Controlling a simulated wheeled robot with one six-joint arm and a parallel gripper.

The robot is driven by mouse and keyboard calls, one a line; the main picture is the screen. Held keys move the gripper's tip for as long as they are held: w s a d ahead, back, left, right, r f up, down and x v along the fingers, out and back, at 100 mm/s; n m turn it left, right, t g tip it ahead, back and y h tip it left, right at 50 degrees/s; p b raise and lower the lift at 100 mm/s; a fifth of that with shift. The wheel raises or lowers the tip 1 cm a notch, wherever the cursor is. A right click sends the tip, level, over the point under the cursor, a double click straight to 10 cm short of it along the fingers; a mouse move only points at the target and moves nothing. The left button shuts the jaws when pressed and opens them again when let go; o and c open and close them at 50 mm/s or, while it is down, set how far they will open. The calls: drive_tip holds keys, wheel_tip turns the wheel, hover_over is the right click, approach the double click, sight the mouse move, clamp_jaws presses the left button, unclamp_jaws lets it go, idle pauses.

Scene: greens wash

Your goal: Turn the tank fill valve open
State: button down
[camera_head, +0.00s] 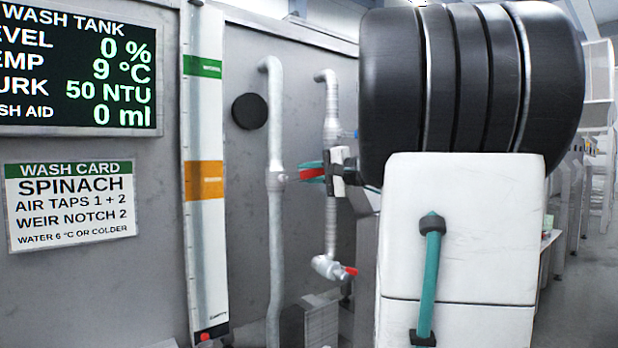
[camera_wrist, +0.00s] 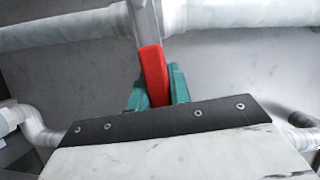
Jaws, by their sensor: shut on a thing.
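A valve lever with a red grip (camera_head: 311,172) sticks out sideways to the right from the upright pale pipe (camera_head: 275,215), across the pipe's line. In the wrist view the red lever (camera_wrist: 152,72) runs from a grey stem at the pipe (camera_wrist: 240,14) down between my teal fingers. My gripper (camera_head: 318,173) is closed around this lever; it also shows in the wrist view (camera_wrist: 157,92). The lever's end is hidden between the fingers and behind the dark plate. The wash tank display (camera_head: 80,68) reads level 0 %, temp 9 °C, 50 NTU.
A second pipe (camera_head: 331,225) stands just right, partly behind my gripper, with another red-handled valve (camera_head: 328,267) low on it. A white gauge strip (camera_head: 206,130) and a wash card (camera_head: 70,205) are on the grey wall at left.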

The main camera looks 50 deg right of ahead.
drive_tip(key=shift+w+a+r+n+g+h, duration=0.1)
drive_tip(key=shift+a+r+n+g+h, duration=0.35)
drive_tip(key=shift+r+n, duration=0.55)
drive_tip(key=shift+w+a+r+n+g+h, duration=0.15)
drive_tip(key=shift+a+r+n+g+h, duration=0.35)
drive_tip(key=shift+n, duration=0.75)
drive_tip(key=shift+w+a+r+n+g+h, duration=0.1)
drive_tip(key=shift+a+r+n+g+h, duration=0.3)
drive_tip(key=shift+r+n, duration=0.65)
drive_tip(key=shift+a+f, duration=0.1)
drive_tip(key=c, duration=1.3)
unclamp_jaws()
